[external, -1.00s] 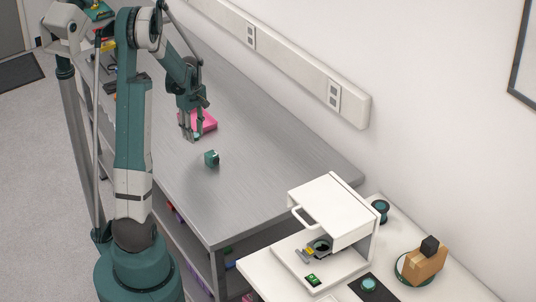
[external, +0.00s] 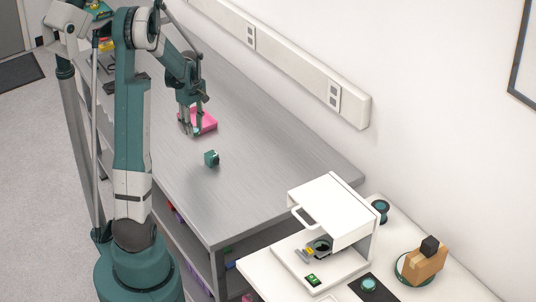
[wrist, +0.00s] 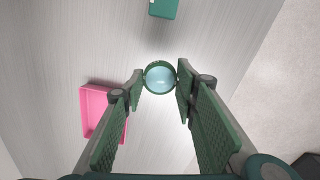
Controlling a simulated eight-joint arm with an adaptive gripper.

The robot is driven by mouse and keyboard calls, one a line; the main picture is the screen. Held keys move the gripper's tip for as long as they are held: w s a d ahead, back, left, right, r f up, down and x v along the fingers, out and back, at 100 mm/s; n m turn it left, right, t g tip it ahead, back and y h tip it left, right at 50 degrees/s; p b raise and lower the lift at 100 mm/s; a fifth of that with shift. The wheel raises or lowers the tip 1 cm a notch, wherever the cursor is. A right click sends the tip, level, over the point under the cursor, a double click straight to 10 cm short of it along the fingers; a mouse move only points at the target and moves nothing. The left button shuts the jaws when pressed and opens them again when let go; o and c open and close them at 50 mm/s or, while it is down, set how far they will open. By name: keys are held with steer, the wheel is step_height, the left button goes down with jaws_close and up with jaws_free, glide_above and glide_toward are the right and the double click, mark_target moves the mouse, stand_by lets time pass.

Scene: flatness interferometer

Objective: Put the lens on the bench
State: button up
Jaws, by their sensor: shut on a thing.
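The lens (wrist: 160,78) is a small round pale-blue disc in a dark green ring. In the wrist view it sits between the tips of my gripper (wrist: 161,84), which is shut on it. In the external view my gripper (external: 190,131) points down over the grey metal bench (external: 262,150), and the lens is too small to make out there. I cannot tell whether the lens touches the bench top.
A pink tray (external: 206,121) lies just beside my gripper. A small teal block (external: 211,159) stands on the bench nearer the front. A white instrument with a raised hood (external: 332,208) stands on a white table at right. Much of the bench's middle is clear.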

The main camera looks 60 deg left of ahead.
steer(key=shift+w+d, duration=0.1)
steer(key=w+d+f+m+b, duration=0.15)
steer(key=w+d+m, duration=0.35)
steer(key=w+d, duration=0.7)
steer(key=w+d+f+m+b, duration=0.15)
steer(key=w+d+m, duration=0.6)
steer(key=d, duration=0.85)
steer(key=w+d+m+b, duration=0.1)
steer(key=w+d+m, duration=0.1)
steer(key=d, duration=0.9)
steer(key=w+d+m+b, duration=0.1)
steer(key=w+d+m, duration=0.2)
steer(key=d, duration=0.8)
steer(key=w+d+m+b, duration=0.1)
steer(key=w+d+m, duration=0.1)
steer(key=d, duration=0.9)
steer(key=shift+w+d+f+m, duration=0.15)
steer(key=shift+w+f+m, duration=0.15)
steer(key=shift+f+m, duration=0.25)
steer(key=shift+r, duration=0.15)
